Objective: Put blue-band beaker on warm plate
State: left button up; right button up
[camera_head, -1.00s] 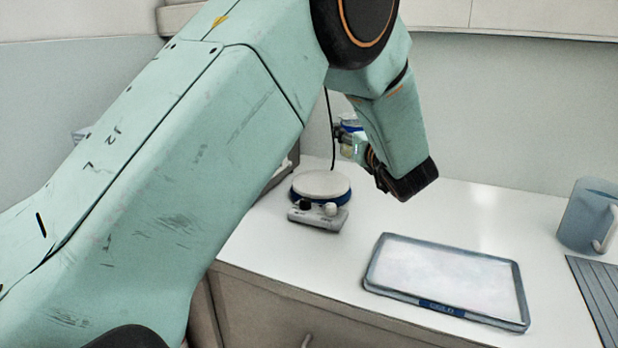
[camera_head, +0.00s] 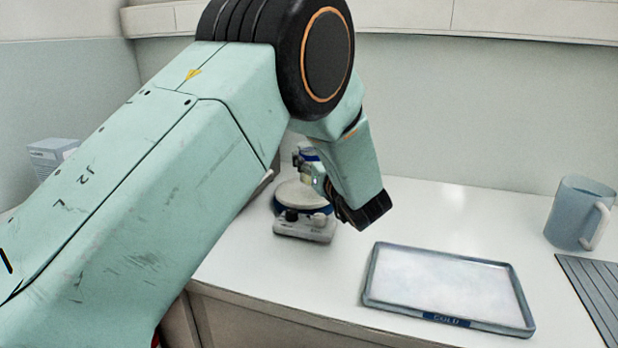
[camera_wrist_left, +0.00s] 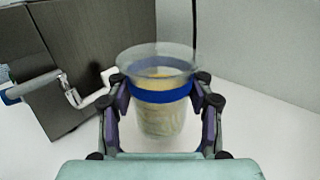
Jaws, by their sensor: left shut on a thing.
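The blue-band beaker (camera_wrist_left: 160,117) is clear, holds pale yellow contents and stands upright between the fingers of my left gripper (camera_wrist_left: 160,103). The gripper is shut on it around the blue band. In the head view the left gripper (camera_head: 312,170) and the beaker's blue band (camera_head: 309,154) show small, partly hidden by my arm. The warm plate (camera_head: 296,197) is a round pale top with a blue ring on a grey base with knobs. The beaker appears over the plate's back edge; I cannot tell the gap. My right gripper is out of view.
A shallow tray labelled COLD (camera_head: 376,272) lies right of the plate. A blue-grey jug (camera_head: 572,212) and a grooved grey mat (camera_head: 592,280) are at the far right. A dark box (camera_wrist_left: 88,45) with a handle stands left of the beaker in the wrist view.

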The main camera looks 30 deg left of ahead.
pick_arm(q)
jog(key=shift+s+d+f, duration=0.2)
jog(key=shift+d+f, duration=0.1)
jog(key=shift+d, duration=0.25)
jog(key=f, duration=0.3)
jog(key=shift+a, duration=0.4)
jog(key=shift+w+a, duration=0.15)
jog(key=shift+d+b, duration=0.3)
jog(key=shift+s, duration=0.25)
jog(key=o, duration=0.8)
jog(key=shift+f, duration=0.15)
jog(key=o, duration=0.3)
jog(key=shift+w+a+f, duration=0.1)
jog(key=shift+w+a, duration=0.05)
jog(key=shift+w, duration=0.05)
jog(key=shift+o, duration=0.7)
jog(key=shift+s+r, duration=0.2)
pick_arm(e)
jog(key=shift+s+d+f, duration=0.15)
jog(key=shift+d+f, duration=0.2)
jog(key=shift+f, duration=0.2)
